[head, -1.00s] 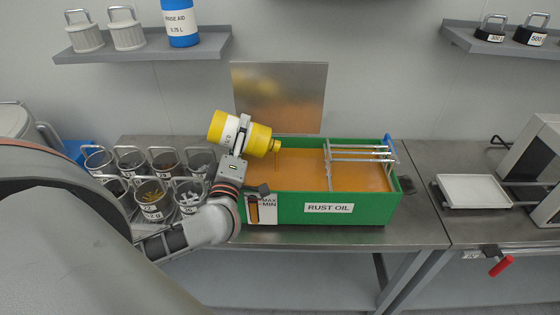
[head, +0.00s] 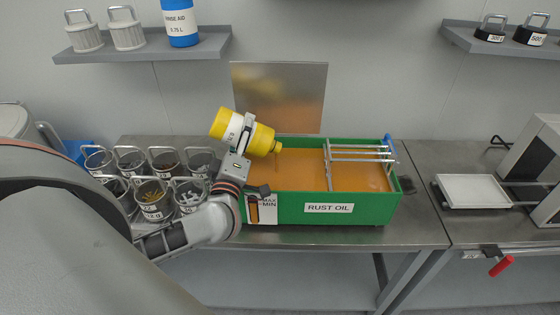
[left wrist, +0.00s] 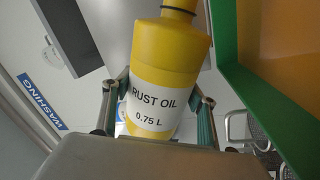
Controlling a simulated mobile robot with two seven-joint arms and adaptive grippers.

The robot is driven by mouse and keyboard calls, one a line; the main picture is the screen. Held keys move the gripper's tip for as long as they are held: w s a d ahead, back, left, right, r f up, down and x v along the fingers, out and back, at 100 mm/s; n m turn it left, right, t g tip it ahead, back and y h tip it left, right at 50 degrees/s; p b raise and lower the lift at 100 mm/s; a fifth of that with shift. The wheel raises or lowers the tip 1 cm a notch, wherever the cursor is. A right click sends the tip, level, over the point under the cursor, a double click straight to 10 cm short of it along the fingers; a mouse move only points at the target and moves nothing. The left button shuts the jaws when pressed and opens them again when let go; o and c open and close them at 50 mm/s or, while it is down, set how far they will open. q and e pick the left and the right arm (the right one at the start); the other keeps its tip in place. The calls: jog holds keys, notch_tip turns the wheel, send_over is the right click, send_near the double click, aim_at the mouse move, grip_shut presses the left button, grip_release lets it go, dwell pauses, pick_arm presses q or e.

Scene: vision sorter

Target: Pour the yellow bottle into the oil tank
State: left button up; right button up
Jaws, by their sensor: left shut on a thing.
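The yellow bottle (head: 240,130) with a white label is tilted, its neck pointing down and right over the left part of the oil tank. A thin dark streak, like oil, shows below its mouth. My left gripper (head: 240,145) is shut around the bottle. In the left wrist view the bottle (left wrist: 168,75) reads "RUST OIL 0.75 L" between the fingers (left wrist: 160,110). The oil tank (head: 290,209) is a green box labelled "RUST OIL", with orange-brown liquid inside and a MAX/MIN gauge (head: 254,210) at its front left. My right gripper is not in view.
A metal rack (head: 358,153) with a blue handle spans the tank's right part. Several metal baskets (head: 155,199) with small parts stand left of the tank. A white tray (head: 472,190) lies to the right. A shelf (head: 140,46) hangs above left.

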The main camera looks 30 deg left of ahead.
pick_arm(q)
jog(key=shift+s+a+f, duration=0.1)
jog(key=shift+f, duration=0.1)
jog(key=n, duration=0.2)
jog(key=a+n+y, duration=0.1)
jog(key=n, duration=0.1)
jog(key=shift+s+f, duration=0.1)
jog(key=shift+s, duration=0.25)
jog(key=shift+a+n, duration=0.1)
jog(key=shift+n, duration=0.2)
